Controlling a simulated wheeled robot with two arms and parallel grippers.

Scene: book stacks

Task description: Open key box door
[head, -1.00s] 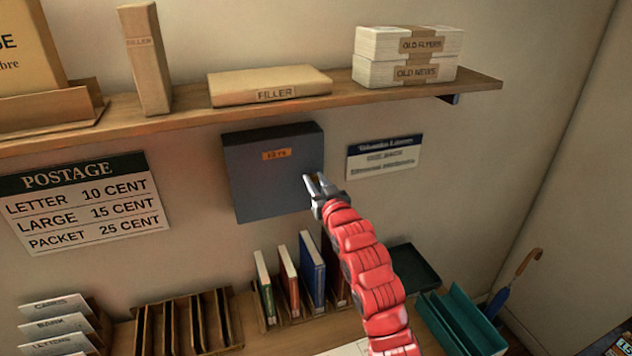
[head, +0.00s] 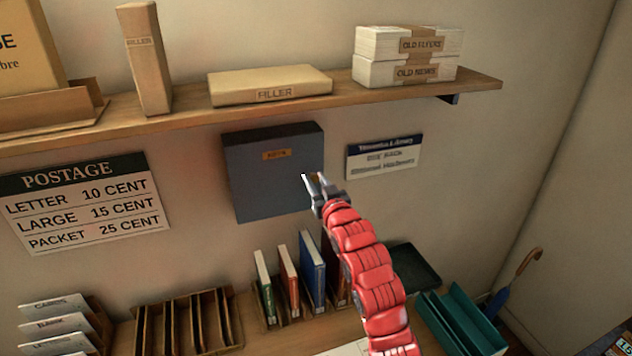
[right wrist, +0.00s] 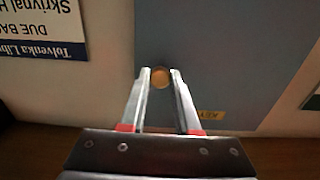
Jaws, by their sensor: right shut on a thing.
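The grey-blue key box (head: 262,185) hangs on the wall under the shelf, with a small orange label on its front. Its door looks shut. In the right wrist view the door (right wrist: 215,45) appears upside down, with a round brass knob (right wrist: 160,77) near its edge. My right gripper (head: 313,177) is at the right side of the door. Its two fingers (right wrist: 160,73) are on either side of the knob and shut on it. The fingers partly hide the knob in the head view. My left gripper is not in view.
A wooden shelf (head: 200,110) with filler boxes and paper bundles runs just above the box. A small notice (head: 384,157) hangs to its right, a postage sign (head: 85,203) to its left. Upright books (head: 313,270) and wooden racks (head: 187,325) stand on the desk below.

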